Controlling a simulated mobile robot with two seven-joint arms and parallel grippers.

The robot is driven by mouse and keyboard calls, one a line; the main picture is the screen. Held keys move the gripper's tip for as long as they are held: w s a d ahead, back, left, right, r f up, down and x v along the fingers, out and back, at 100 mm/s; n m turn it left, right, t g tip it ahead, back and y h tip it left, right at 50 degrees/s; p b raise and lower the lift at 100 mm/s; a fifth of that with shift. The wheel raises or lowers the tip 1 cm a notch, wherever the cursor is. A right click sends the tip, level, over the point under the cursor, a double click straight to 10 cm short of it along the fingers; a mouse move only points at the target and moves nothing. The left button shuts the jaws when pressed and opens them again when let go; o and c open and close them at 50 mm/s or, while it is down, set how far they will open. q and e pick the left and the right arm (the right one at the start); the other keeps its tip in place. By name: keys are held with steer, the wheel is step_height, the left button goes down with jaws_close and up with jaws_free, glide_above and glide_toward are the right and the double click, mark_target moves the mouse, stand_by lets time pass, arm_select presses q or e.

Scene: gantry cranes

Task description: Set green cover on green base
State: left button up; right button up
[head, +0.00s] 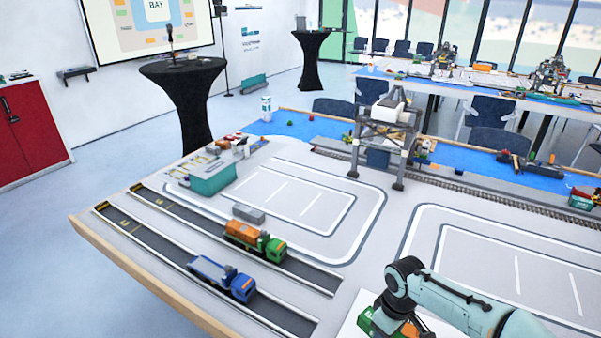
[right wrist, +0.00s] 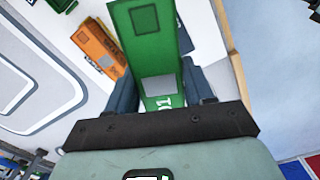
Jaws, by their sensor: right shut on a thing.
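In the right wrist view a long green box-like piece (right wrist: 150,45) with a grey patch and white figures on its end lies between the two dark fingers of my right gripper (right wrist: 160,90). The gripper is shut on it. I take it to be the green cover, but cannot be sure. In the head view green also shows under my right arm at the bottom edge (head: 369,321), mostly hidden by the gripper. Another green piece (right wrist: 60,4) is cut off at the top of the right wrist view; I cannot tell whether it is the base. My left gripper is not in view.
An orange piece (right wrist: 97,42) lies close beside the held piece. A white sheet (head: 352,324) lies under the gripper. An orange-green truck (head: 254,240) and a blue truck (head: 222,277) stand on the lanes to the left. A gantry crane (head: 386,135) stands behind.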

steer(key=a+f+m, duration=0.1)
steer(key=f+m, duration=0.1)
steer(key=f, duration=0.1)
steer(key=a+f+m, duration=0.1)
steer(key=f+m, duration=0.2)
steer(key=w+a+f+m, duration=0.1)
steer(key=f+m, duration=0.1)
steer(key=f, duration=0.2)
steer(key=shift+a+f, duration=0.1)
steer(key=shift+a, duration=0.3)
steer(key=s+d+r+n+p, duration=0.1)
steer(key=d+r+n, duration=0.6)
steer(key=d, duration=0.7)
steer(key=s+d+r+n+p, duration=0.1)
steer(key=d+r+n, duration=0.3)
steer(key=d+r, duration=0.8)
steer(key=d+f, duration=0.1)
steer(key=f, duration=1)
steer(key=d+f+b, duration=0.1)
steer(key=f, duration=0.5)
steer(key=shift+d+f, duration=0.35)
steer(key=shift+f, duration=2.45)
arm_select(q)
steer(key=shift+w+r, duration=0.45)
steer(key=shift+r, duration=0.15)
